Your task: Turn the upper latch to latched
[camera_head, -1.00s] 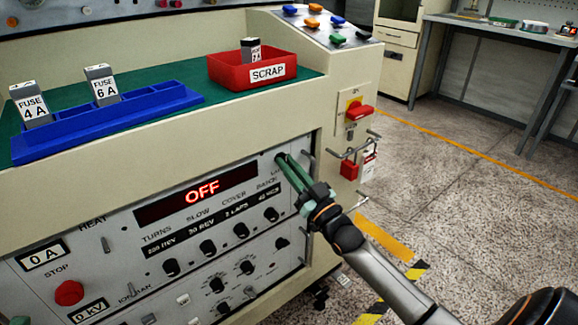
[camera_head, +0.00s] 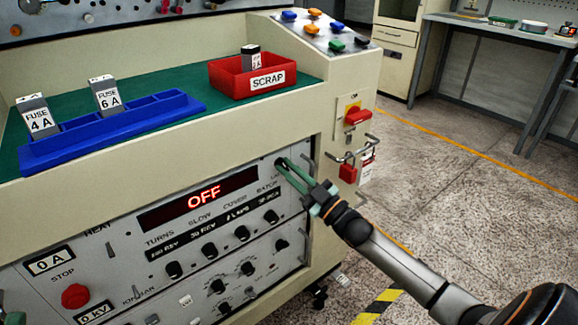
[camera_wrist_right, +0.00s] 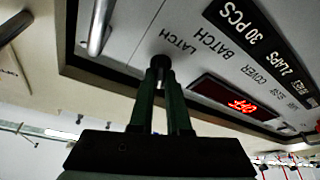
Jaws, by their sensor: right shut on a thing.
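The upper latch (camera_wrist_right: 161,62) is a small dark knob beside the LATCH label at the corner of the grey panel. In the head view it is mostly hidden behind my fingertips. My right gripper (camera_head: 281,164) has its green fingers shut on it; the wrist view also shows the fingers (camera_wrist_right: 161,80) closed around the knob. The knob's exact angle is hidden. A similar dark knob (camera_head: 282,244) sits lower on the panel's right side.
A metal handle (camera_head: 307,164) stands close right of the latch. A red lock (camera_head: 347,172) and red switch (camera_head: 357,116) are on the cabinet side. The display (camera_head: 197,196) reads OFF. A red scrap bin (camera_head: 225,76) and blue fuse rack (camera_head: 150,122) are above.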

